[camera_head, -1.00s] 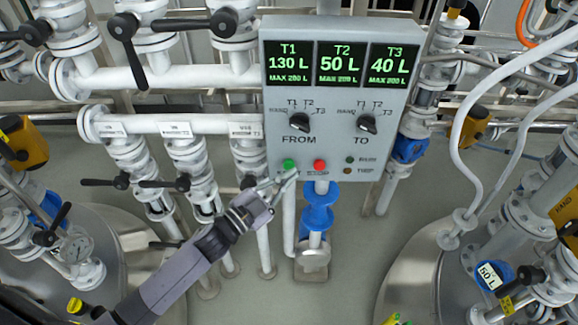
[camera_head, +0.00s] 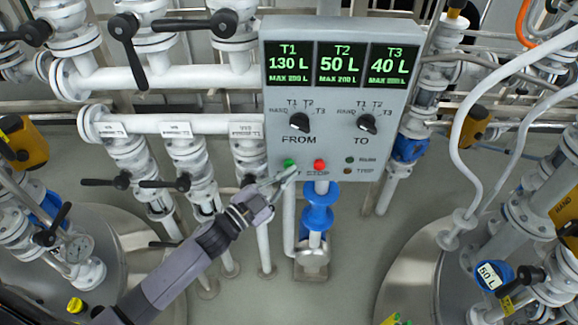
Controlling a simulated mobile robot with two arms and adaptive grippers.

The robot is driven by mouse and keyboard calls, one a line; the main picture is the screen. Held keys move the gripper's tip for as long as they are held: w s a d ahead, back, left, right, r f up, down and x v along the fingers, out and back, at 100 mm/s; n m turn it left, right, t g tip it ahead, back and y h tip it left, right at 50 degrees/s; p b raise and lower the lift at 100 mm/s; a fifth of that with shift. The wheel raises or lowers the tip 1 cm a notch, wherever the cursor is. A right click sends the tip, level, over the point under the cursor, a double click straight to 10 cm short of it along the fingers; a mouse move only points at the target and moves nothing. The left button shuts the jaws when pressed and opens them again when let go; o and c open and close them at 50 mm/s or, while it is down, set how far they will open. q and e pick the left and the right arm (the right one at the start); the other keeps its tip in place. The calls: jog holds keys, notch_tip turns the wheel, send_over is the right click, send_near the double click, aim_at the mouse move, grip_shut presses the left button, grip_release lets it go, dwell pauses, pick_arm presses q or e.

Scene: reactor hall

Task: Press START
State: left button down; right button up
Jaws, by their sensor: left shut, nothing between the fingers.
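A grey control panel (camera_head: 332,140) stands upright in the middle of the head view. The green START button (camera_head: 288,163) is at its lower left, and its label is mostly covered by my gripper. The red STOP button (camera_head: 320,165) is just to the right. My left gripper (camera_head: 288,173) is shut and empty, its fingertips at the lower edge of the green button. I cannot tell whether they touch it. The FROM knob (camera_head: 299,122) and TO knob (camera_head: 367,124) sit above. The displays (camera_head: 339,64) read T1 130 L, T2 50 L, T3 40 L. My right gripper is not in view.
White pipes with black-handled valves (camera_head: 180,143) stand close on the left, beside my left arm. A blue pipe fitting (camera_head: 318,205) is under the panel. Two lamps, RUN (camera_head: 349,160) and another below it, look unlit. Hoses and a tank (camera_head: 412,275) are on the right.

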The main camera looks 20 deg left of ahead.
pick_arm(q)
jog(key=shift+w+a, duration=0.15)
jog(key=shift+w, duration=0.35)
dwell(0.5)
jog(key=shift+s, duration=0.15)
jog(key=shift+s+d, duration=0.25)
jog(key=shift+s, duration=0.5)
jog(key=shift+s+p, duration=0.1)
jog(key=shift+p, duration=0.2)
jog(key=shift+s+d+p, duration=0.2)
jog(key=shift+s+d, duration=0.05)
jog(key=shift+s, duration=0.5)
jog(key=shift+s+d+p, duration=0.2)
jog(key=shift+s, duration=0.6)
jog(key=shift+s+d+p, duration=0.2)
jog(key=shift+s+d, duration=0.05)
jog(key=shift+s, duration=0.5)
